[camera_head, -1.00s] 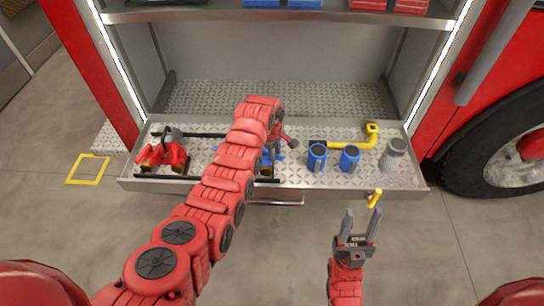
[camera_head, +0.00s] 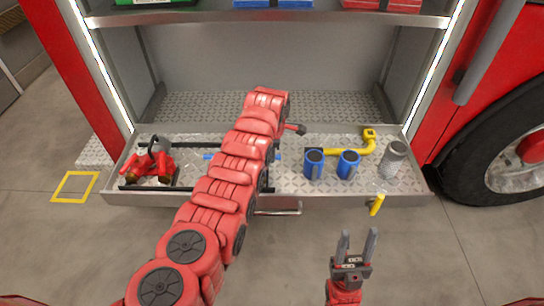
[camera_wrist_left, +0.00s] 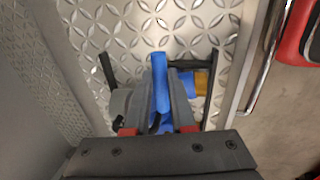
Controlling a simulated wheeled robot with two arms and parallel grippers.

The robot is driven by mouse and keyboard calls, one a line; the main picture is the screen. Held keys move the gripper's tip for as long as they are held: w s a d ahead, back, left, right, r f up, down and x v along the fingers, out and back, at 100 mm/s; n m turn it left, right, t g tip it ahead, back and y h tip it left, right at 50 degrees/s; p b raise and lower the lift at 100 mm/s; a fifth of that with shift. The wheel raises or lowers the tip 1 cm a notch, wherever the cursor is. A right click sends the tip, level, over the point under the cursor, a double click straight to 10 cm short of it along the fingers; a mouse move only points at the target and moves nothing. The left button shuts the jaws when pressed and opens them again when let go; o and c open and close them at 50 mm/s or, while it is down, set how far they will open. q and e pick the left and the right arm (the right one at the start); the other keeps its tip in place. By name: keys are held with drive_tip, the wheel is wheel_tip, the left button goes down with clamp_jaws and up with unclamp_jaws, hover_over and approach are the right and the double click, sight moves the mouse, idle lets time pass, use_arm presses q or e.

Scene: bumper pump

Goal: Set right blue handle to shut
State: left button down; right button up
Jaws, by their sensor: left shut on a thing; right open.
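In the left wrist view a blue handle (camera_wrist_left: 160,75) stands between the fingers of my left gripper (camera_wrist_left: 165,88), which is shut on it. A blue valve body with a brass-coloured end (camera_wrist_left: 203,83) lies just right of the fingers, partly covered by them. In the head view my left arm hides the gripper and most of this fitting; only small blue bits (camera_head: 278,157) show beside the arm. I cannot tell the handle's exact angle. My right gripper (camera_head: 357,243) is open and empty, in front of the drawer.
The metal drawer (camera_head: 240,202) also holds a red fitting (camera_head: 155,160) at left, two blue cylinders (camera_head: 314,164) (camera_head: 348,164), a yellow pipe (camera_head: 355,146) and a grey cylinder (camera_head: 394,158). A yellow peg (camera_head: 376,205) shows at the front. Truck wheel (camera_head: 515,160) at right.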

idle(0.3)
use_arm(q)
drive_tip(key=c, duration=0.8)
unclamp_jaws()
drive_tip(key=shift+o, duration=0.2)
drive_tip(key=shift+r, duration=0.1)
drive_tip(key=s+r+p, duration=0.3)
drive_tip(key=r, duration=1.4)
drive_tip(key=shift+s+d, duration=0.1)
drive_tip(key=shift+f, duration=0.1)
